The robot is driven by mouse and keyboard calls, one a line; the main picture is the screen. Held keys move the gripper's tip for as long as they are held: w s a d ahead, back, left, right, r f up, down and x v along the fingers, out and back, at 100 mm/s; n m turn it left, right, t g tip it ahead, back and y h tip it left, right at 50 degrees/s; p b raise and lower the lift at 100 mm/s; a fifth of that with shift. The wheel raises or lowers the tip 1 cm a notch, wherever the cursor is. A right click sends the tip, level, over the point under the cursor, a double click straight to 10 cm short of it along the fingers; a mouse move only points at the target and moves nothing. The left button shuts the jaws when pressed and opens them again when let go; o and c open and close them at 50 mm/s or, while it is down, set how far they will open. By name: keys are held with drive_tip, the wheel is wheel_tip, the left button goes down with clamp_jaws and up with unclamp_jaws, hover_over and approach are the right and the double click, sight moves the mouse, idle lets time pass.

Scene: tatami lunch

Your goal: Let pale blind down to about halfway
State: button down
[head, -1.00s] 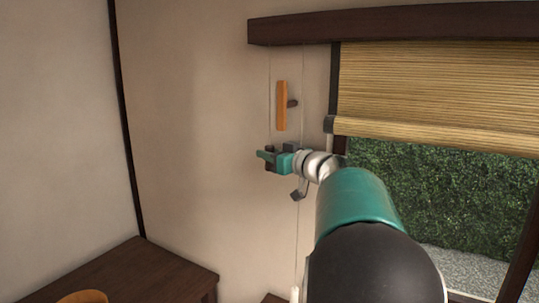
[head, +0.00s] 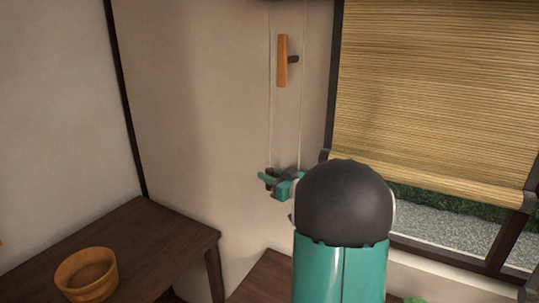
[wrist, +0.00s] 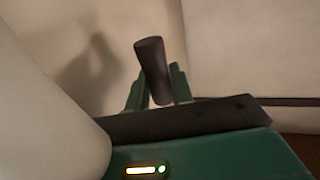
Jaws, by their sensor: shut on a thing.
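The pale straw-coloured blind (head: 425,100) hangs over the window on the right in the head view. Its lower bar (head: 430,180) is well down the window, with a strip of hedge and gravel showing below. Two thin cords (head: 269,80) hang on the wall to its left. My gripper (head: 268,180) is at the lower end of the left cord, low on the wall. In the wrist view my gripper (wrist: 158,90) is shut on a dark cylindrical pull (wrist: 151,65), which stands up between the green fingers. The cord itself is not clear there.
An orange wooden cleat (head: 283,61) with a dark peg is on the wall between the cords. A dark wooden table (head: 165,235) with a wooden bowl (head: 87,273) stands at lower left. The wall left of the cords is clear.

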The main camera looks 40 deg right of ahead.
drive_tip(key=shift+s+a+f, duration=0.1)
drive_tip(key=shift+s+f, duration=0.1)
drive_tip(key=shift+f, duration=1.45)
drive_tip(key=c, duration=1.5)
unclamp_jaws()
drive_tip(key=shift+w, duration=0.15)
drive_tip(key=shift+o, duration=1.2)
drive_tip(key=shift+w+d+f, duration=0.15)
drive_tip(key=shift+w+d, duration=0.05)
drive_tip(key=shift+d, duration=0.05)
drive_tip(key=shift+s+a+r, duration=0.2)
drive_tip(key=shift+r, duration=0.15)
drive_tip(key=shift+w+d, duration=0.1)
drive_tip(key=s, duration=1.4)
drive_tip(key=shift+d, duration=0.45)
